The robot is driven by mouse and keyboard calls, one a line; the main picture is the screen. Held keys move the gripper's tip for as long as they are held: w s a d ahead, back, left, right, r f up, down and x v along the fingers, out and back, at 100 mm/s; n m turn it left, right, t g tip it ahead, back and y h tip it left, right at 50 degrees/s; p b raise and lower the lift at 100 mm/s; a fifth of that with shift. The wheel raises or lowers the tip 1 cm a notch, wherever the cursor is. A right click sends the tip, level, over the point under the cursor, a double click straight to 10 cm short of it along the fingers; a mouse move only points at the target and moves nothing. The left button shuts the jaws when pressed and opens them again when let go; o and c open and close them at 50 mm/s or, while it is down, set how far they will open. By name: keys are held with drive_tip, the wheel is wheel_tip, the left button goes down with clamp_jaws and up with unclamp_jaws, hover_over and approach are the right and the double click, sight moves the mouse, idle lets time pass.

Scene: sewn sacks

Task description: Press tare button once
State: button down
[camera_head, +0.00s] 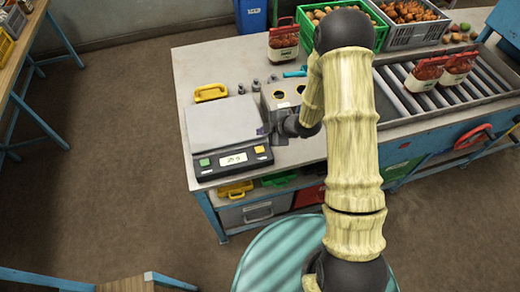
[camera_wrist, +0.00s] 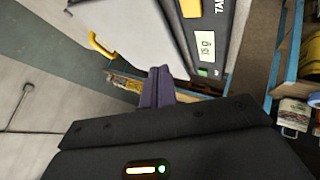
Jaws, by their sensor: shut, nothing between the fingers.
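The scale (camera_head: 220,122) stands at the left end of the workbench, with a flat grey plate and a dark front panel. The panel has a green button (camera_head: 204,162) at left, a lit display (camera_head: 234,159) and a yellow-orange button (camera_head: 260,149) at right. In the wrist view the yellow-orange button (camera_wrist: 190,8) lies at the top edge beside cut-off lettering starting "TA"; the green button (camera_wrist: 202,72) is lower. My gripper (camera_head: 263,130) is shut and empty, by the scale's right side near the yellow-orange button. Its purple-grey fingers (camera_wrist: 158,72) show apart from both buttons.
A yellow handle-like object (camera_head: 210,92) lies behind the scale. A grey box with round holes (camera_head: 284,94) stands to its right, close to my arm. Labelled sacks (camera_head: 283,42), produce crates (camera_head: 410,30) and a roller conveyor (camera_head: 440,95) are farther back and right.

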sight(263, 150)
drive_tip(key=shift+f+b, duration=2.7)
drive_tip(key=shift+f, duration=1.15)
drive_tip(key=shift+f, duration=0.1)
drive_tip(key=shift+f+b, duration=0.3)
drive_tip(key=shift+b, duration=0.2)
drive_tip(key=shift+f+b, duration=0.45)
drive_tip(key=shift+f, duration=0.05)
drive_tip(key=shift+r, duration=0.15)
drive_tip(key=shift+r+p, duration=0.6)
drive_tip(key=shift+r, duration=0.2)
drive_tip(key=shift+r+p, duration=1.75)
drive_tip(key=shift+r, duration=0.75)
